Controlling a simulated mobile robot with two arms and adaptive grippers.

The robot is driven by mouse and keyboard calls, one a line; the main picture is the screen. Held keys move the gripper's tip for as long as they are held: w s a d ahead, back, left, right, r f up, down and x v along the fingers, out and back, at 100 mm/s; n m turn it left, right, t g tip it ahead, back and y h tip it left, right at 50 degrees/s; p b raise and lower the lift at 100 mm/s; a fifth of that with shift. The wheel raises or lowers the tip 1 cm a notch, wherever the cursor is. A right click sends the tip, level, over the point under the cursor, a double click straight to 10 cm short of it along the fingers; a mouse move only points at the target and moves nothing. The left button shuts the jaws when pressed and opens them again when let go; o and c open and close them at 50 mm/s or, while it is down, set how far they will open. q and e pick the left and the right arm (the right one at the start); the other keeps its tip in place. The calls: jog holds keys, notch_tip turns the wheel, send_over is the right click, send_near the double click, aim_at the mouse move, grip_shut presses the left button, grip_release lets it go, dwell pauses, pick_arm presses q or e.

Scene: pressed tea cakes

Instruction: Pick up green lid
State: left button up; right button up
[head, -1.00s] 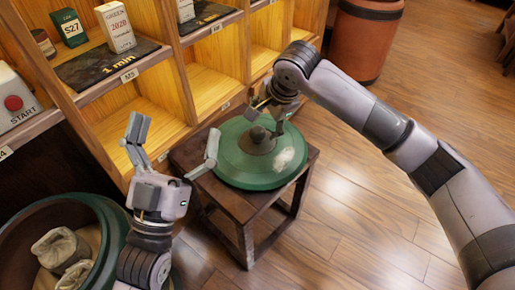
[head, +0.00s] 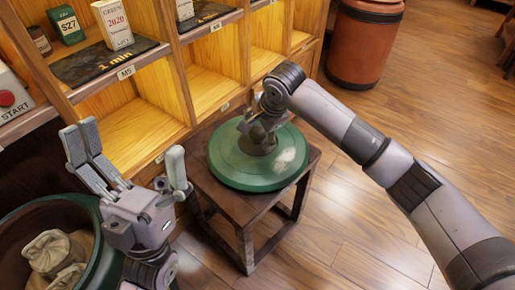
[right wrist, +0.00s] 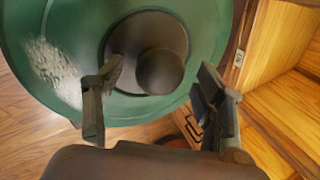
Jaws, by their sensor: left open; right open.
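The round green lid (head: 232,172) lies flat on a small dark wooden stool, with a pale worn patch on its right side. Its dark raised centre and round knob (right wrist: 160,70) show in the right wrist view; in the head view my right gripper partly hides them. My right gripper (head: 262,140) is open just above the knob. In the right wrist view its fingers (right wrist: 150,100) are spread with the knob between and beyond them; I cannot tell if they touch it. My left gripper (head: 135,165) is open and empty, left of the stool.
A green-rimmed tub (head: 92,262) with cloth bundles stands at lower left. Wooden shelves (head: 130,110) with boxes and a red START button (head: 7,99) run behind. The stool (head: 246,235) stands close to them.

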grip_shut()
dwell(0.9)
jog(key=shift+w+r, duration=0.1)
jog(key=shift+r, duration=0.05)
